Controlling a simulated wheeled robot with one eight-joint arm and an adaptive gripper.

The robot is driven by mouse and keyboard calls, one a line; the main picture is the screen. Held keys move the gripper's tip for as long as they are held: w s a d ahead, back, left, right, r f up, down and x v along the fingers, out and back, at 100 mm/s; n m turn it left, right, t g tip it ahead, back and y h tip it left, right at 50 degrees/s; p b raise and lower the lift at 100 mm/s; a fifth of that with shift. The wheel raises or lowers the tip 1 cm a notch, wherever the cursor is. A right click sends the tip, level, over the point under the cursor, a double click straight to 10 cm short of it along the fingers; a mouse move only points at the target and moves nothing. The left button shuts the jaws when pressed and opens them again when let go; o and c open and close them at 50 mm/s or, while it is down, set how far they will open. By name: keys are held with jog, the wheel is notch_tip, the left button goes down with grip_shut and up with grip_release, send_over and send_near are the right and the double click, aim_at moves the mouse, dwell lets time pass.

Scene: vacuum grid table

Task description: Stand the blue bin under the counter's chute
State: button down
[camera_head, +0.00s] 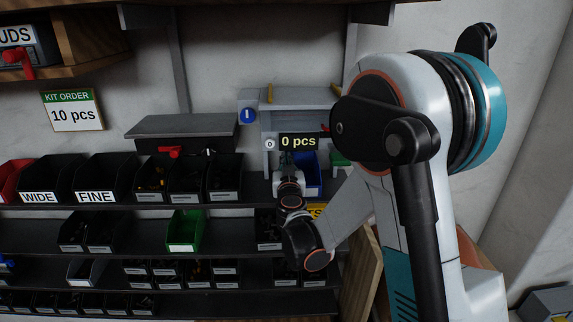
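The blue bin (313,175) is on the upper shelf at centre right, below the counter's display. The counter (300,97) is a grey machine with a display (299,142) reading "0 pcs". The chute itself cannot be made out. My gripper (290,164) is at the bin's left side, reaching away from the camera. My own wrist covers its fingers and part of the bin. I cannot tell whether the fingers touch or hold the bin, or whether it rests on the shelf.
Black bins line the shelves, some labelled WIDE (38,178) and FINE (96,178). A green bin (185,232) stands on the middle shelf. A wooden panel (360,275) stands at the shelves' right end.

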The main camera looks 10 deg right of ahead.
jog(key=shift+f, duration=0.15)
jog(key=c, duration=1.8)
grip_release()
jog(key=shift+r, duration=0.2)
jog(key=s+a+b, duration=0.2)
jog(key=s, duration=1)
jog(key=s+d+r+m+g+h, duration=0.1)
jog(key=s+d+g+h, duration=0.1)
jog(key=s+d+g, duration=0.75)
jog(key=s+a+f+n+y, duration=0.1)
jog(key=s+a+f+y, duration=0.1)
jog(key=s, duration=0.8)
jog(key=s+a+f+n+g+y, duration=0.1)
jog(key=s+a, duration=0.4)
jog(key=s, duration=0.5)
jog(key=shift+a+f+n+y, duration=0.25)
jog(key=shift+f+n+y, duration=0.3)
jog(key=shift+y, duration=0.65)
